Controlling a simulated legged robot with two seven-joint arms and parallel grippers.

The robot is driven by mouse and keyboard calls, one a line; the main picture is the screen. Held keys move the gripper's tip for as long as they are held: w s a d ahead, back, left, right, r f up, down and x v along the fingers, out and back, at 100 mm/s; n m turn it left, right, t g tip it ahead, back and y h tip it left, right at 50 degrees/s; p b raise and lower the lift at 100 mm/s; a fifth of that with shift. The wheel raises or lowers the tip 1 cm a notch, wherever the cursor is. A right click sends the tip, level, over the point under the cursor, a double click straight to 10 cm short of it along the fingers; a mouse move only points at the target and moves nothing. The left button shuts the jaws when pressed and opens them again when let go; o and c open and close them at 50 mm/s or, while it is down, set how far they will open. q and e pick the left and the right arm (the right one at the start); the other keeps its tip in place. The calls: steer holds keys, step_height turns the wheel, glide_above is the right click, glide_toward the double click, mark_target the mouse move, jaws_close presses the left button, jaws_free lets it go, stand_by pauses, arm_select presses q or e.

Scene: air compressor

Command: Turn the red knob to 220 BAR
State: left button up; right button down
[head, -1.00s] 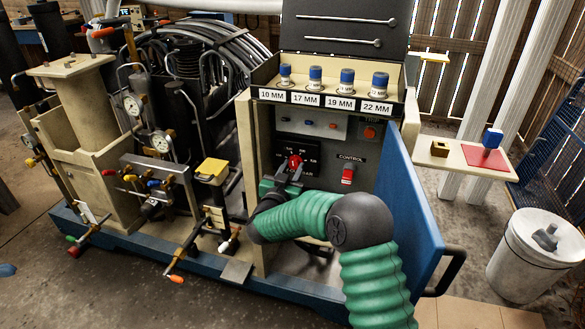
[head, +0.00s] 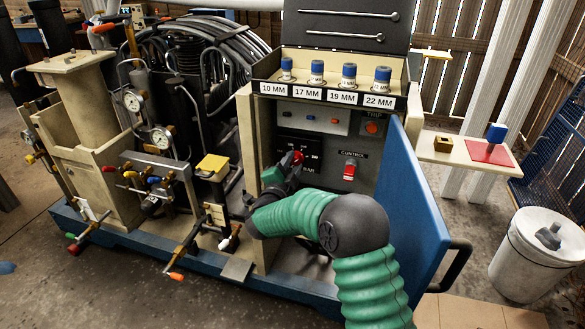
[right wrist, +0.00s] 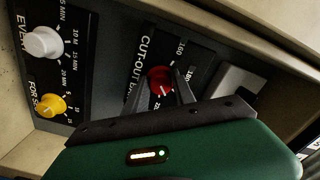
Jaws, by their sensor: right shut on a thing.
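The red knob (head: 298,157) sits on a black dial plate on the compressor's control panel. My right gripper (head: 292,166) reaches it from below and is shut on it. In the right wrist view the red knob (right wrist: 160,79) is between the two dark fingers of my right gripper (right wrist: 163,92). The plate there reads "CUT-OUT", with 160 and 180 to the knob's upper right and a partly hidden figure starting with 2 below it. A small white mark shows on the knob's lower side; its exact reading is unclear. My left gripper is not seen.
A white knob (right wrist: 41,43) and a yellow knob (right wrist: 48,105) are on the left plate in the right wrist view. A red control switch (head: 349,170) is right of the gripper. The open blue door (head: 410,215) stands close beside my right arm.

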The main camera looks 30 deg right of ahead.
steer(key=m+b, duration=0.1)
steer(key=m, duration=0.1)
steer(key=m+b, duration=0.2)
steer(key=m, duration=0.1)
steer(key=shift+f+m, duration=0.25)
steer(key=shift+m, duration=0.05)
steer(key=shift+s, duration=0.1)
stand_by(0.3)
steer(key=c, duration=1.1)
jaws_free()
steer(key=shift+r, duration=0.15)
steer(key=shift+o, duration=0.2)
steer(key=shift+s+a+r, duration=0.1)
steer(key=shift+a, duration=0.15)
steer(key=p+v, duration=0.4)
steer(key=v, duration=1.2)
steer(key=shift+a+p, duration=0.15)
steer(key=shift+p, duration=0.15)
